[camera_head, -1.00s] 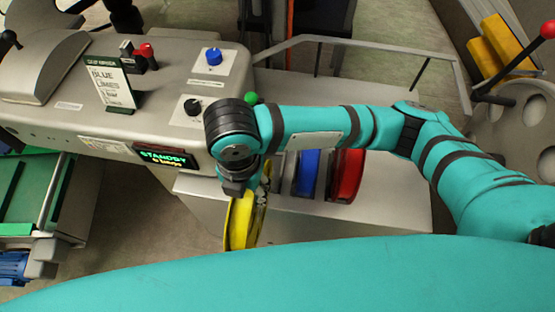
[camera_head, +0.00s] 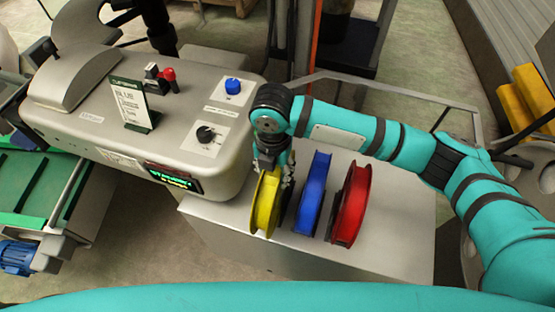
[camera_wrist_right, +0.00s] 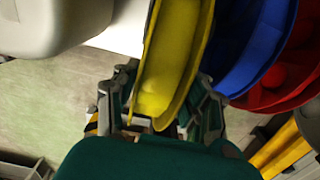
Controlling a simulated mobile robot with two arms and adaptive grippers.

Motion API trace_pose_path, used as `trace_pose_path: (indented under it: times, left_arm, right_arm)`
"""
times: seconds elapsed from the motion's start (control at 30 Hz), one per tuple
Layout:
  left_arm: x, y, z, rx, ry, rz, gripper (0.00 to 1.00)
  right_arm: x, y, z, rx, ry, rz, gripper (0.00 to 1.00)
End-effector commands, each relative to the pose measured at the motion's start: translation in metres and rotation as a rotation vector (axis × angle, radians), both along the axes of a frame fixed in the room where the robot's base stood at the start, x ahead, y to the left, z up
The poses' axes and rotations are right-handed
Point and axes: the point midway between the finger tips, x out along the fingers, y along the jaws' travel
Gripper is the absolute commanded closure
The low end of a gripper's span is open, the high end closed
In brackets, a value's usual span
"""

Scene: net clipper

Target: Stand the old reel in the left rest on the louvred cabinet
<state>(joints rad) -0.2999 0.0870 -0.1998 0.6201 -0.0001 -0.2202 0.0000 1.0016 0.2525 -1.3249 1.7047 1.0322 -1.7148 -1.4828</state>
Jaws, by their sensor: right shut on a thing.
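A yellow reel (camera_head: 266,205) stands upright at the left end of the pale grey cabinet top (camera_head: 300,250). My right gripper (camera_head: 274,170) reaches down from above and is shut on this reel's upper part. The right wrist view shows the yellow reel (camera_wrist_right: 170,60) between the fingers. I cannot tell whether it rests fully on the cabinet, since its lower edge and the left rest are hidden. A blue reel (camera_head: 312,195) stands just right of it, with a narrow gap. My left gripper is out of view.
A red reel (camera_head: 350,205) stands right of the blue one. The control console (camera_head: 140,100), with a blue knob (camera_head: 232,86) and a small display (camera_head: 173,178), is close on the left. A metal rail (camera_head: 400,92) runs behind the cabinet. The cabinet's front right top is clear.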

Motion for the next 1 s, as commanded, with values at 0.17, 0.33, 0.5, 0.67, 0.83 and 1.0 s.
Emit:
trace_pose_path:
  times: [0.17,0.33,0.5,0.67,0.83,1.0]
  left_arm:
    - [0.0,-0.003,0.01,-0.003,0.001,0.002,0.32]
    - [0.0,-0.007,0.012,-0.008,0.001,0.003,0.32]
    - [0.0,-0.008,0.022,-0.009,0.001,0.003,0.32]
    - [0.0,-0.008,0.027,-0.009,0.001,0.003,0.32]
    - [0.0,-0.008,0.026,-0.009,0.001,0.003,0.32]
    - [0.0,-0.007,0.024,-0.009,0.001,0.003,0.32]
  right_arm:
    - [0.035,-0.005,0.0,0.0,0.0,-0.001,1.0]
    - [0.048,-0.007,-0.003,0.001,0.0,0.001,1.0]
    - [0.047,-0.008,-0.021,-0.001,0.003,0.002,1.0]
    - [0.048,-0.008,-0.037,0.0,0.0,0.002,1.0]
    - [0.048,-0.008,-0.039,0.002,-0.002,0.003,1.0]
    - [0.048,-0.008,-0.042,0.001,-0.001,0.002,1.0]
